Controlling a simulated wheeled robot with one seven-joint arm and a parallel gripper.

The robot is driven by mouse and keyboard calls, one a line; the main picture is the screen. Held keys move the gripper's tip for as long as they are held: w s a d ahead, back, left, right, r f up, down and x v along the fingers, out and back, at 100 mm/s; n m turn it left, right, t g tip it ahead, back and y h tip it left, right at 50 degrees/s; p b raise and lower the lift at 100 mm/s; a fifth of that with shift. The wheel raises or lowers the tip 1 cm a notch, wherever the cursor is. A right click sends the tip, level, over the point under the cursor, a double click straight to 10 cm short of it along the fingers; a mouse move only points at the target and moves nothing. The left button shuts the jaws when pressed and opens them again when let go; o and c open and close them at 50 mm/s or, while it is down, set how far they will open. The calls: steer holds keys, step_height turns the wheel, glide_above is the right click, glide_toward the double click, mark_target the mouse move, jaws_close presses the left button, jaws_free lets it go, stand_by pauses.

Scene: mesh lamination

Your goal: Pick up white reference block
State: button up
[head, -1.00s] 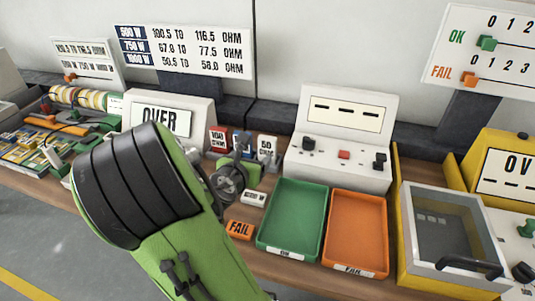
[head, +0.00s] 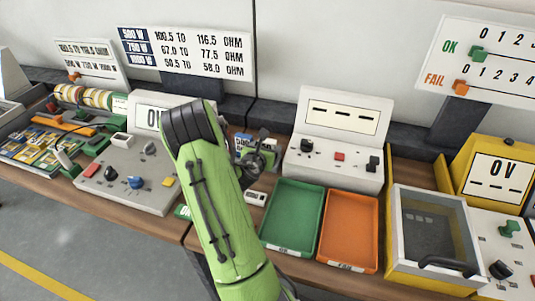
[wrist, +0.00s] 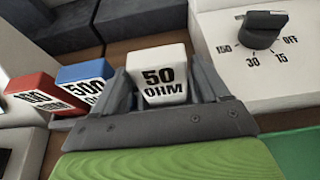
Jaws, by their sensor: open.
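The white reference block (wrist: 162,72), marked 50 OHM, stands upright between the fingers of my gripper (wrist: 165,85) in the wrist view. The fingers are open on either side of it; whether either touches it I cannot tell. In the head view my gripper (head: 262,155) is at the row of blocks behind the green tray and hides the white block. The blue 500 OHM block (wrist: 84,85) and the red 100 OHM block (wrist: 45,97) stand just left of it.
A grey meter box with a knob (wrist: 264,35) stands close on the right; it also shows in the head view (head: 333,160). The green tray (head: 292,182) and orange tray (head: 348,202) lie in front. A control box (head: 130,175) stands left of my arm.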

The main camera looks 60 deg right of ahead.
steer(key=shift+d+f, duration=0.15)
steer(key=shift+d, duration=0.25)
steer(key=shift+a, duration=0.15)
